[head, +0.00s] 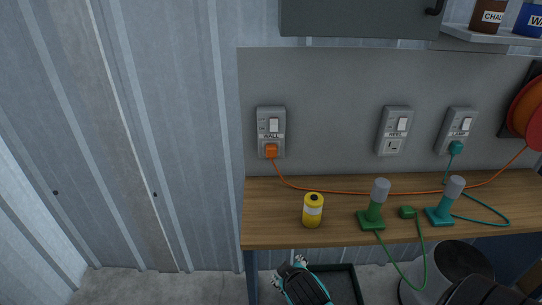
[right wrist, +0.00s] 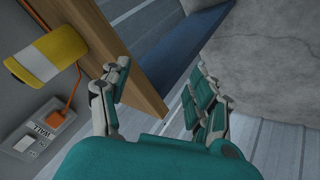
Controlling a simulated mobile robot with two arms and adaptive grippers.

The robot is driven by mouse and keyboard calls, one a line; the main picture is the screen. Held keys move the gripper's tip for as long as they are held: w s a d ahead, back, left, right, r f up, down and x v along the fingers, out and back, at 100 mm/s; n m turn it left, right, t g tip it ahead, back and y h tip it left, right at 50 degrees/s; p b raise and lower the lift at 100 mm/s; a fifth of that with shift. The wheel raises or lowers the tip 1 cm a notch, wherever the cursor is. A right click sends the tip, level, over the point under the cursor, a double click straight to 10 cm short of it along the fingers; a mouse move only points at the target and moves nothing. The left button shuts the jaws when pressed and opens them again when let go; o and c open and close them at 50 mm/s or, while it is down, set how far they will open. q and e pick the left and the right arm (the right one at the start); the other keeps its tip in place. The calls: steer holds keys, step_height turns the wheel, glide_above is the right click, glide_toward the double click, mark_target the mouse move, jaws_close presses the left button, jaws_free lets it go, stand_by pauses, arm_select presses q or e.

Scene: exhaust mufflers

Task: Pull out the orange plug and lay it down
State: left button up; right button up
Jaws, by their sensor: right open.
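The orange plug (head: 271,150) sits in the lower part of the WALL socket plate (head: 263,122), with its orange cord (head: 350,190) running down and right along the back of the bench. In the right wrist view the plug (right wrist: 60,115) shows at the lower left, on the WALL plate (right wrist: 36,135). My right gripper (head: 290,265) is at the bottom of the head view, below the bench's front edge. In the wrist view its fingers (right wrist: 162,75) are apart with nothing between them, away from the plug. My left gripper is not in view.
A yellow can (head: 313,210) stands on the wooden bench (head: 275,225) near the plug. Green (head: 371,215) and teal (head: 440,213) devices with cords stand further right. A teal plug (head: 456,147) is in the LAMP socket. Bare bench lies left of the can.

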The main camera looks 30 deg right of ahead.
mark_target(272, 153)
steer(key=w+d+r+n+t+h, duration=0.1)
steer(key=w+d+r, duration=0.1)
steer(key=w+d, duration=0.1)
steer(key=w+d+r+t+h, duration=0.1)
steer(key=w+d+r+h, duration=0.1)
steer(key=w, duration=0.3)
steer(key=w+d+r+n+t+h, duration=0.1)
steer(key=w+d+r, duration=0.2)
steer(key=w+r, duration=0.1)
steer(key=shift+w+d+n+t+h, duration=0.15)
steer(key=shift+d+n+t+h, duration=0.15)
steer(key=shift+t, duration=0.1)
steer(key=w+r+n+t+h, duration=0.1)
steer(key=w+r+n+t, duration=0.2)
steer(key=w+r+n, duration=0.3)
steer(key=w+d, duration=0.1)
steer(key=w, duration=0.3)
steer(key=shift+w+r+t, duration=0.15)
steer(key=shift+w+t, duration=0.1)
steer(key=shift+t, duration=0.15)
steer(key=b+x, duration=0.3)
steer(key=x, duration=0.4)
steer(key=shift+w+d, duration=0.15)
steer(key=shift+w, duration=0.1)
steer(key=shift+w+d, duration=0.35)
steer(key=shift+w, duration=0.25)
steer(key=shift+b, duration=0.35)
steer(key=shift+c, duration=0.4)
